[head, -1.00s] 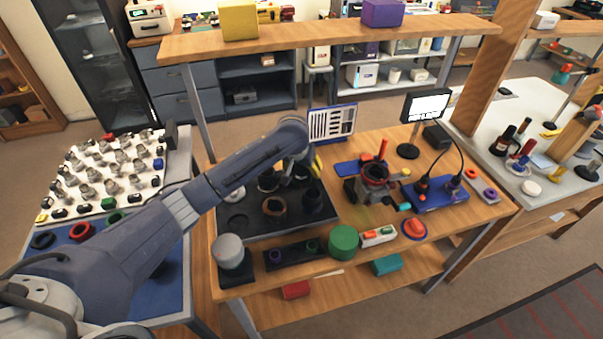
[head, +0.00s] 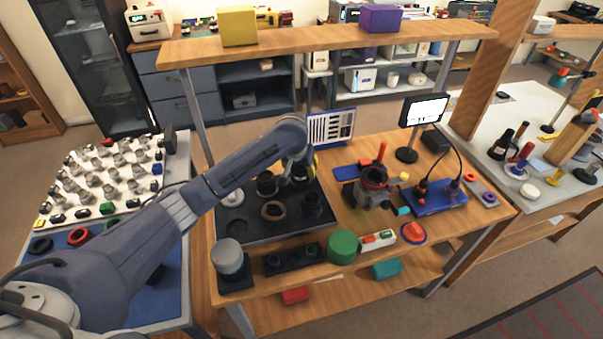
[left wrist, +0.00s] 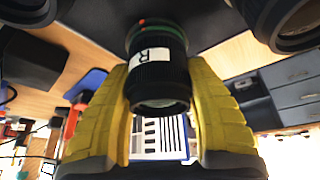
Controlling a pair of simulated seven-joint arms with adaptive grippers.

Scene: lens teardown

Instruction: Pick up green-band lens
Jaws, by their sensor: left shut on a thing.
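The green-band lens (left wrist: 158,72) is a black barrel with a green ring, a small orange mark and a white label with a letter. It sits between the yellow fingers of my left gripper (left wrist: 160,68) in the left wrist view, and the gripper is shut on it. In the head view my left gripper (head: 301,170) is over the back right of the black tray (head: 262,229), and it hides most of the lens. I cannot tell whether the lens touches the tray. My right gripper is not in view.
A panel with dark stripes (head: 331,127) stands behind. A red-topped device (head: 374,180) is to the right. A wooden shelf (head: 330,38) spans above.

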